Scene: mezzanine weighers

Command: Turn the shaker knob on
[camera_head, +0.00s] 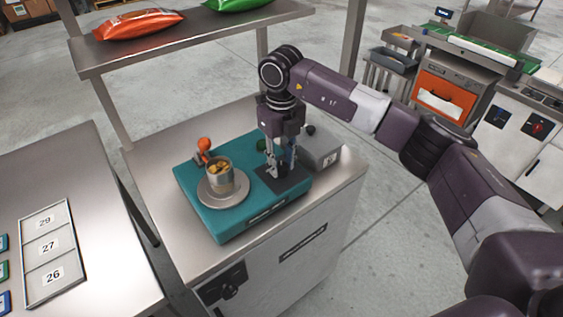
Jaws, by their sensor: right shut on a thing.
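A teal shaker (235,213) sits on a steel cabinet top. A metal cup (220,183) with yellowish pieces in it stands on a round plate (209,198) on the shaker's left part. A dark square panel (291,183) is on its right part. My right gripper (278,170) points down at this panel with its fingers shut. The shaker knob is hidden by the fingers, so I cannot see which way it is turned. My left gripper is not in view.
An orange-topped object (204,146) stands behind the cup. A grey box (319,147) is close to the right of my gripper. A shelf (190,38) with an orange bag (138,24) and a green bag (236,4) spans the back. A numbered tray (47,248) lies at left.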

